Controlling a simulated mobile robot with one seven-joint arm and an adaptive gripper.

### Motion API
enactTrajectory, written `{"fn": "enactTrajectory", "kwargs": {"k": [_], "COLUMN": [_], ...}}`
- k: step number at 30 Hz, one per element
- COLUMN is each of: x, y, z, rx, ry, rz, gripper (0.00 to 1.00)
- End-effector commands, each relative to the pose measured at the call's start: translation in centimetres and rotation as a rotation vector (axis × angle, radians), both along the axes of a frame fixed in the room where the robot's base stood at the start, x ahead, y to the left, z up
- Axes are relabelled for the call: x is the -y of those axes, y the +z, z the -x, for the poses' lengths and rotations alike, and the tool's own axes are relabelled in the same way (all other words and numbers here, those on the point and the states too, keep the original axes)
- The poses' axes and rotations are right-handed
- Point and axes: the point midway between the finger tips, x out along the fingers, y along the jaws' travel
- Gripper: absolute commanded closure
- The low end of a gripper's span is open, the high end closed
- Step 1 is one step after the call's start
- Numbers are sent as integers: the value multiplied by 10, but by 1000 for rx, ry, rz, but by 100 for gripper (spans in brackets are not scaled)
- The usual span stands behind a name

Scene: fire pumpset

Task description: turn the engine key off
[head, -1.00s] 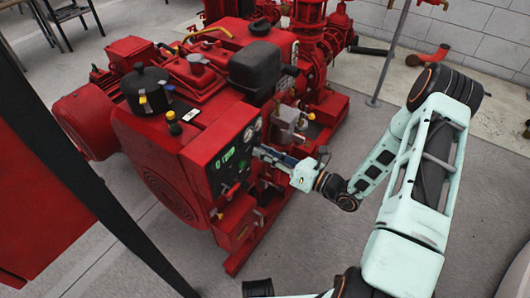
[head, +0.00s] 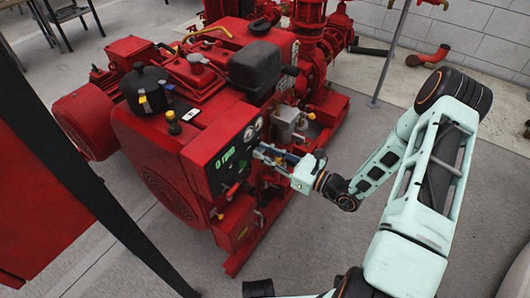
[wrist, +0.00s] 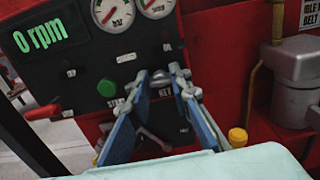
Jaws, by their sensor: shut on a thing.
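The engine's black control panel (head: 228,165) faces my gripper (head: 262,151), whose fingertips touch or nearly touch its right part. In the wrist view my gripper (wrist: 162,74) has its two blue fingers closing toward each other at the tips, just right of the green button (wrist: 107,88). The tips are shut on a small grey thing at the panel, which fits the engine key; the tips hide most of it and its angle cannot be told. The green display (wrist: 40,37) reads 0 rpm.
Two round gauges (wrist: 132,8) sit above the fingers. A red lever (wrist: 42,112) sticks out at the panel's left. A grey canister (wrist: 298,88) and a yellow cap (wrist: 238,137) are close on the right. Open floor (head: 400,150) lies right of the red engine.

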Motion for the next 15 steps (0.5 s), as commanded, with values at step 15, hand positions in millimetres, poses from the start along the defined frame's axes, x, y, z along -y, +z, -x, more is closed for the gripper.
{"fn": "enactTrajectory", "kwargs": {"k": [15], "x": [0], "y": [-1], "z": [0], "rx": [-1], "ry": [0], "rz": [2], "gripper": [64]}}
